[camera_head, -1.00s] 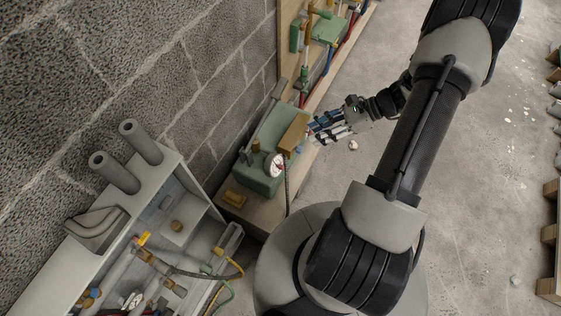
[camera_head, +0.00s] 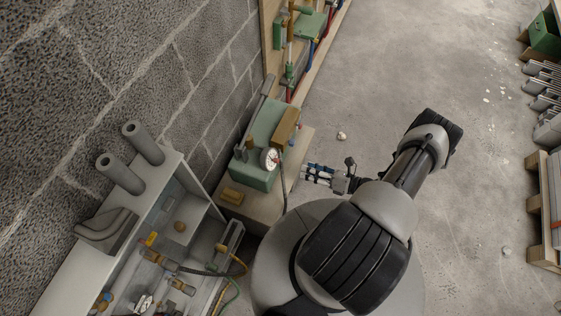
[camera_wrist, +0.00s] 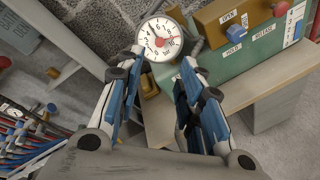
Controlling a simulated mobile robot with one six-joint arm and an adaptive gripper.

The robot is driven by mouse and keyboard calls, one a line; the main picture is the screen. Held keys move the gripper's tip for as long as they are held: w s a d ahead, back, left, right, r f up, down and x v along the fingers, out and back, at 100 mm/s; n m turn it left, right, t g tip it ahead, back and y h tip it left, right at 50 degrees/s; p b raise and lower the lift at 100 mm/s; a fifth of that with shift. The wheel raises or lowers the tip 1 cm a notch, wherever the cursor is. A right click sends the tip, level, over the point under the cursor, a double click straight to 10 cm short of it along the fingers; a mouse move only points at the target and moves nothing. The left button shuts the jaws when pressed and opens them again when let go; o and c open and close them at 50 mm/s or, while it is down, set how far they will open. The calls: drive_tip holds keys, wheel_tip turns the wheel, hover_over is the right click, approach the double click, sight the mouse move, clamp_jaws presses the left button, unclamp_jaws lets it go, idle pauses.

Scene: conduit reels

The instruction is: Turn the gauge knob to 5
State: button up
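The gauge (camera_head: 270,159) is a round white dial with a red centre on the near side of a green machine (camera_head: 258,176). In the wrist view the gauge (camera_wrist: 160,39) is at the top centre, with small numbers around its rim and a red part on its face; its exact reading is too small to tell. My gripper (camera_wrist: 161,62) is open and empty, its blue and white fingers spread on either side below the dial. In the head view my gripper (camera_head: 304,173) is to the right of the gauge, apart from it.
The green machine stands on a wooden bench (camera_head: 246,209) against the block wall. A yellow-brown box (camera_wrist: 220,22) labelled OPEN and a red knob (camera_wrist: 281,9) are beside the gauge. A grey cabinet with pipes (camera_head: 124,171) is at left.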

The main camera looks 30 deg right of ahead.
sight(278, 161)
drive_tip(key=b+x, duration=0.1)
drive_tip(key=x, duration=1.2)
drive_tip(key=shift+w, duration=0.1)
drive_tip(key=shift+c, duration=0.3)
clamp_jaws()
